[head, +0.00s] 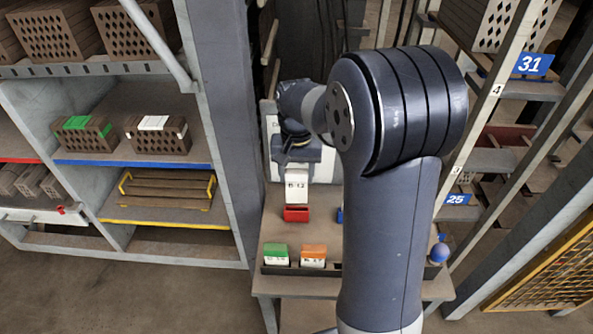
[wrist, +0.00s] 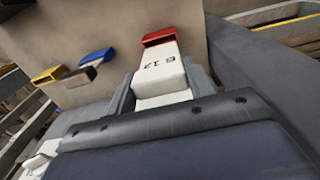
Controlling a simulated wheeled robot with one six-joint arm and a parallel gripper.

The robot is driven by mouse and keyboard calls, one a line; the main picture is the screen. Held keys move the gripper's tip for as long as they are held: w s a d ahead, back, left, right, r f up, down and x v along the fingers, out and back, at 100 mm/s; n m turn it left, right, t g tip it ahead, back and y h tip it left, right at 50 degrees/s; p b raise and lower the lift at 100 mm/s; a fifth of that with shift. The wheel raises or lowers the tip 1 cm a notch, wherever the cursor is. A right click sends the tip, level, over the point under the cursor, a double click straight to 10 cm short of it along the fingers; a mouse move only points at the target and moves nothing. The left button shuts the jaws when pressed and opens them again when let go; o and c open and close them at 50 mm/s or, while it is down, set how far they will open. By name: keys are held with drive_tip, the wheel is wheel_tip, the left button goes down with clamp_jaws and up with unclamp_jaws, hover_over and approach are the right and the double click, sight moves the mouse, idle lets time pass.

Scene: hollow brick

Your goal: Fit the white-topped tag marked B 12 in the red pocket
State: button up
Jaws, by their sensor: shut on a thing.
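The white tag marked B 12 (head: 296,187) stands upright just below my gripper (head: 297,168) in the head view. Its lower end meets the red pocket (head: 296,214) on the board. In the wrist view the same tag (wrist: 160,68) sits between the two grey fingers of my gripper (wrist: 161,92), which are shut on it. Its far end reaches the mouth of the red pocket (wrist: 159,36). How deep the end is inside cannot be seen.
A green-topped tag (head: 276,254) and an orange-topped tag (head: 314,255) stand in a dark rack at the table's front. A blue pocket (wrist: 98,57) and a yellow pocket (wrist: 49,74) are beside the red one. My arm hides the table's right part in the head view.

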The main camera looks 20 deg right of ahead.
sight(297, 191)
drive_tip(key=shift+f, duration=0.55)
drive_tip(key=shift+f+b, duration=2.1)
drive_tip(key=shift+f, duration=0.85)
idle(0.4)
drive_tip(key=o, duration=1.1)
drive_tip(key=shift+c, duration=0.2)
wheel_tip(297, 191, up, 11)
drive_tip(key=shift+f, duration=0.1)
wheel_tip(297, 191, down, 11)
drive_tip(key=shift+r, duration=0.4)
